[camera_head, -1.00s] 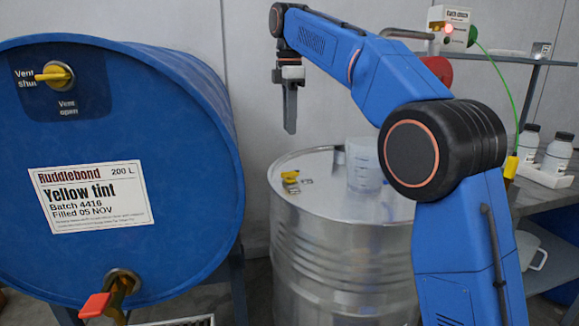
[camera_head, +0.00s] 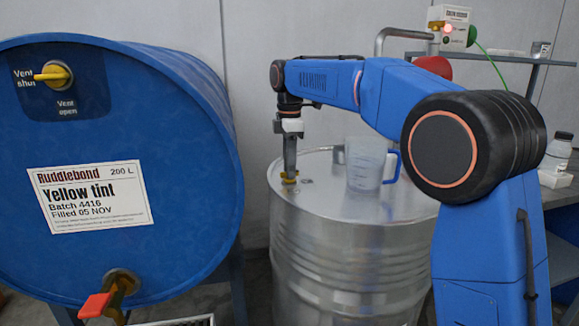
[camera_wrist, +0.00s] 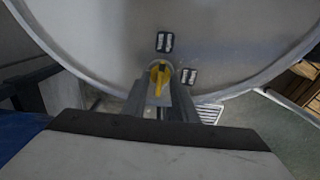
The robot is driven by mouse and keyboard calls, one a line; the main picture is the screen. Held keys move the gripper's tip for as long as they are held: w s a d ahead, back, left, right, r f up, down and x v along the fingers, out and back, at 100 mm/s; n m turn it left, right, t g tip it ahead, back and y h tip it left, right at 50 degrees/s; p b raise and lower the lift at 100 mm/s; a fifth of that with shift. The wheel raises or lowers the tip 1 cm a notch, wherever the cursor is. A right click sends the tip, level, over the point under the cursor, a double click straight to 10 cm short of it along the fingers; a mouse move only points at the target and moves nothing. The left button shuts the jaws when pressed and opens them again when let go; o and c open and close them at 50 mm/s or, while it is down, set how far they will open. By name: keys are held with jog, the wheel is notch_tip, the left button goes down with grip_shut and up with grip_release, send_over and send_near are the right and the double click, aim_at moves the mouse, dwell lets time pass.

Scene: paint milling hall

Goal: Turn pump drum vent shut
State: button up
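The steel drum (camera_head: 330,235) stands upright right of the blue drum. Its yellow vent handle (camera_head: 290,178) sits near the left of its lid, partly hidden by my gripper in the head view. In the wrist view, the handle (camera_wrist: 159,79) points toward the camera, and two small dark label plates (camera_wrist: 165,42) (camera_wrist: 189,76) lie beside it. My gripper (camera_head: 290,172) points straight down at the vent. The wrist view shows its two fingers (camera_wrist: 160,88) apart, one on each side of the handle, with gaps visible. Contact with the handle cannot be made out.
A clear jug (camera_head: 366,163) with a blue handle stands on the steel lid, right of my gripper. A blue Yellow tint drum (camera_head: 180,230) lies at left with its own yellow vent handle (camera_head: 52,75) and a red-handled tap (camera_head: 96,304). A shelf with a bottle (camera_head: 557,152) is at right.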

grip_shut()
jog(key=shift+m, duration=0.3)
jog(key=m, duration=0.3)
jog(key=shift+m, duration=0.4)
jog(key=m, duration=0.3)
jog(key=shift+m, duration=0.3)
jog(key=m, duration=0.5)
jog(key=shift+m, duration=2.4)
